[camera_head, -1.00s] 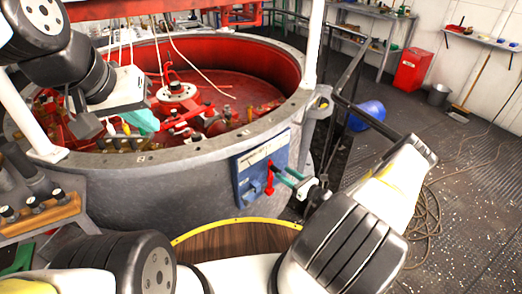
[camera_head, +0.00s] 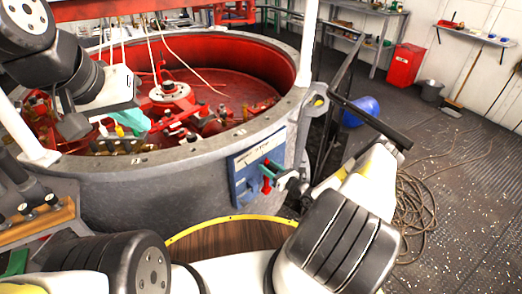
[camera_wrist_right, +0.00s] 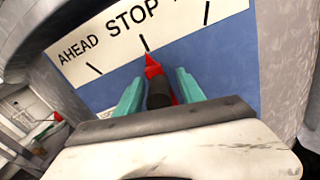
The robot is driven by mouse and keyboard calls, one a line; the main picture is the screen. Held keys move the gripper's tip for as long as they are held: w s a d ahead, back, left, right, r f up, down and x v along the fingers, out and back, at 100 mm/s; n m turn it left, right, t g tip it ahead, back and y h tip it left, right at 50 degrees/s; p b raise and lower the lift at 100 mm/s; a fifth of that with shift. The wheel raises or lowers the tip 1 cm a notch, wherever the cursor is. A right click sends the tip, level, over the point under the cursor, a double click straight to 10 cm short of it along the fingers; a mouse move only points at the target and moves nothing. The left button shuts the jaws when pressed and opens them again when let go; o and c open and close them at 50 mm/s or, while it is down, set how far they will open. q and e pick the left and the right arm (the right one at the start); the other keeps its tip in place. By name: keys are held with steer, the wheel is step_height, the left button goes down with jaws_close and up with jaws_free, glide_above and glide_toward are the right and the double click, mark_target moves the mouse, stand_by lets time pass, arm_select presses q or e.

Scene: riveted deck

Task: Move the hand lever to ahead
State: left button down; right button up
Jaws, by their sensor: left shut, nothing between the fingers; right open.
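The hand lever (camera_head: 267,187) is red with a dark grip part, on a blue panel (camera_head: 240,188) fixed to the grey drum wall. In the right wrist view the lever (camera_wrist_right: 153,66) points at the mark under STOP on the white scale plate (camera_wrist_right: 112,36). AHEAD is to the left of STOP. My right gripper (camera_wrist_right: 158,88) is open, with one teal finger on each side of the lever; contact cannot be told. It also shows at the panel in the head view (camera_head: 272,172). My left gripper (camera_head: 134,120) is shut and empty over the drum's near left rim.
The round grey drum (camera_head: 120,185) has a red interior with machinery. A dark railing (camera_head: 372,122) stands right of the panel. A blue barrel (camera_head: 361,111), red bin (camera_head: 405,66) and coiled rope (camera_head: 412,205) are on the deck at right. A tool rack (camera_head: 38,222) is at left.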

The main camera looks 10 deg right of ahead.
steer(key=shift+w+a, duration=0.1)
steer(key=shift+w, duration=0.05)
jaws_close()
stand_by(1.4)
